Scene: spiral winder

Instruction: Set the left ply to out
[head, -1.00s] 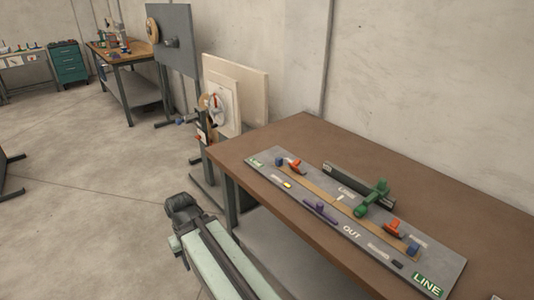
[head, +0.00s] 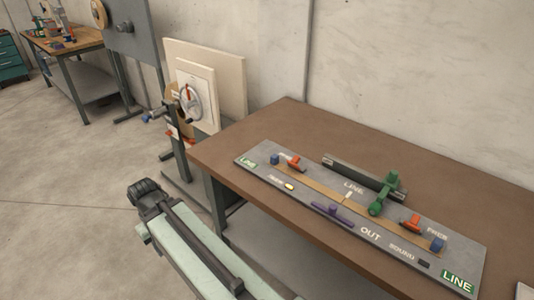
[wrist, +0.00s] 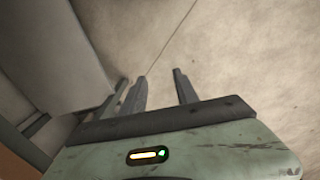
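A grey board (head: 262,181) lies on the brown bench, with a tan strip along its middle. LINE is printed on its far side, OUT on its near side. A left orange piece (head: 294,163) sits beside a blue block (head: 275,159) at the strip's left end; I cannot tell which part is the left ply. A right orange piece (head: 410,223) sits near another blue block (head: 438,244). A green handle (head: 382,200) and a purple handle (head: 332,212) are also on the board. My gripper (wrist: 158,88) is open and empty in the wrist view, above bare floor.
The brown bench (head: 300,118) stands against a wall, and its left end is clear. Beyond it is a stand with a handwheel (head: 190,102) and pale panels (head: 232,80). Open floor (head: 60,190) lies to the left. My arm is low beside the bench's near edge.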

